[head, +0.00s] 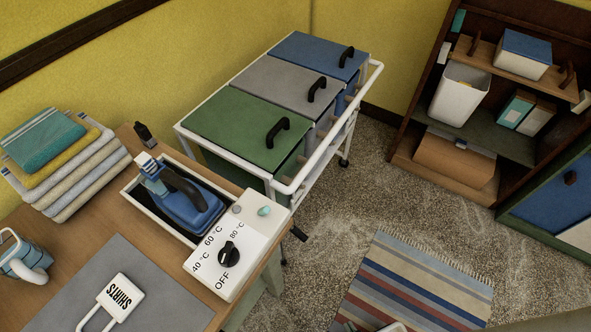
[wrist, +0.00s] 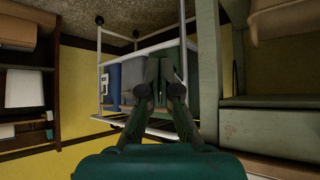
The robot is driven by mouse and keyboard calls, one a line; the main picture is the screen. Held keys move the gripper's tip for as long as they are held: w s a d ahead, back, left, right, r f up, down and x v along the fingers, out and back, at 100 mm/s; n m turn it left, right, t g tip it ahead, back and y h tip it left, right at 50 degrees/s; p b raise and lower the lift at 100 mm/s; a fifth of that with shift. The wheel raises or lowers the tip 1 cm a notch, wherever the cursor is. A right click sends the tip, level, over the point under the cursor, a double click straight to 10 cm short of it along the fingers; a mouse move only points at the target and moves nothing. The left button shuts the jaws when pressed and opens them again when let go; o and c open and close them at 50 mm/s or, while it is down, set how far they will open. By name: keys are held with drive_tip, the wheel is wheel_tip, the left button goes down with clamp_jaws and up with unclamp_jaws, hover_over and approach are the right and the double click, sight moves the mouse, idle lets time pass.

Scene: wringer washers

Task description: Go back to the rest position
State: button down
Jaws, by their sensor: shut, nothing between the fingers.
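My gripper (wrist: 160,72) shows in the wrist view, with its dark green fingers shut together and nothing between them. It points toward the white-framed trolley (wrist: 101,76), which appears upside down behind the fingers with its blue, grey and green bins. The fingers partly hide the green bin. I cannot clearly tell the gap between the fingertips and the trolley. My gripper is not clearly visible in the head view, where the trolley (head: 287,189) stands against the yellow wall with its three lids closed.
A dark shelf (head: 408,150) stands right. A striped rug (head: 405,285) lies on open floor.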

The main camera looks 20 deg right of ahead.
wheel_tip(320, 180, up, 27)
drive_tip(key=s+t, duration=0.2)
drive_tip(key=t, duration=0.3)
drive_tip(key=shift+s+a+t, duration=0.25)
drive_tip(key=shift+s+t, duration=0.15)
